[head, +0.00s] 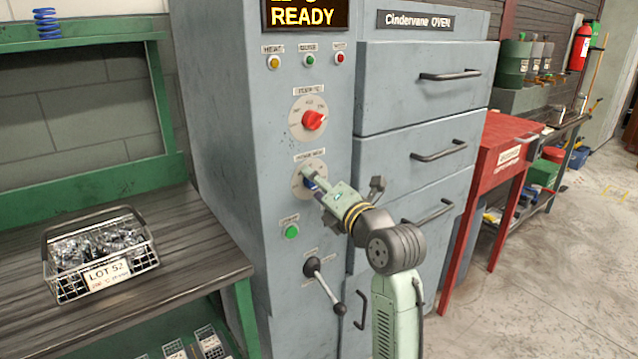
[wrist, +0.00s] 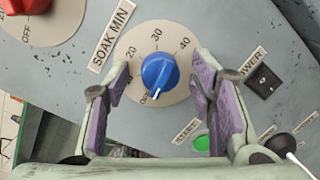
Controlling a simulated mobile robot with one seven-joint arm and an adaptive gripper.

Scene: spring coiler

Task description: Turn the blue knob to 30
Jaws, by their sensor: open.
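The blue knob (wrist: 160,70) sits on a round beige dial (wrist: 180,32) under the label SOAK MIN. Its white pointer mark points to the lower part of the dial in the wrist view, near small lettering that looks like OFF. The 30 mark (wrist: 156,33) is on the opposite side, with 20 and 40 to either side. My gripper (wrist: 161,76) is open, one finger on each side of the knob, with gaps showing between fingers and knob. In the head view my gripper (head: 307,177) is at the dial and hides much of the blue knob (head: 309,184).
A red knob (head: 313,120) sits above on the same panel. A green button (head: 292,232) and a black-knobbed lever (head: 324,284) are below. A black switch (wrist: 263,82) is beside the dial. Drawers with handles (head: 450,75) are to the right; a wire basket (head: 100,262) stands left.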

